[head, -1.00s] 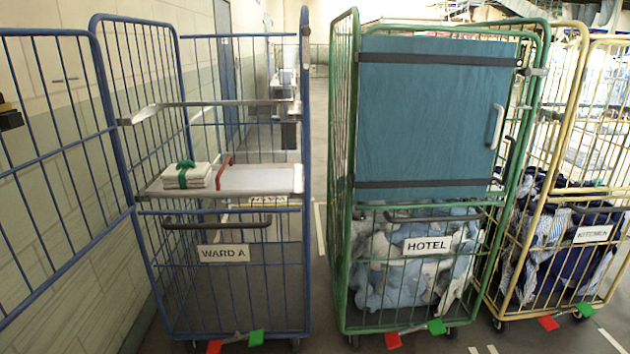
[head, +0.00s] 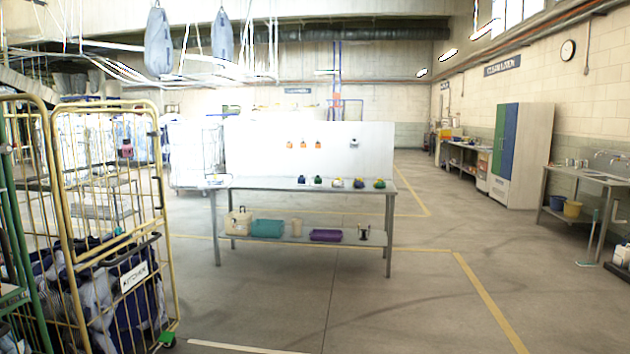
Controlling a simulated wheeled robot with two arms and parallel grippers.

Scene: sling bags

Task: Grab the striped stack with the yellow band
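No striped stack with a yellow band can be made out in the head view. Small coloured items (head: 338,183) lie on top of a metal table (head: 270,183) in the middle distance, too small to tell in detail. Neither of my grippers shows in the head view.
A yellow cage trolley (head: 165,240) with dark and striped cloth stands at the left, beside part of a green one (head: 10,200). A green and blue cabinet (head: 507,140) and a sink table (head: 590,175) line the right wall. The floor ahead is open.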

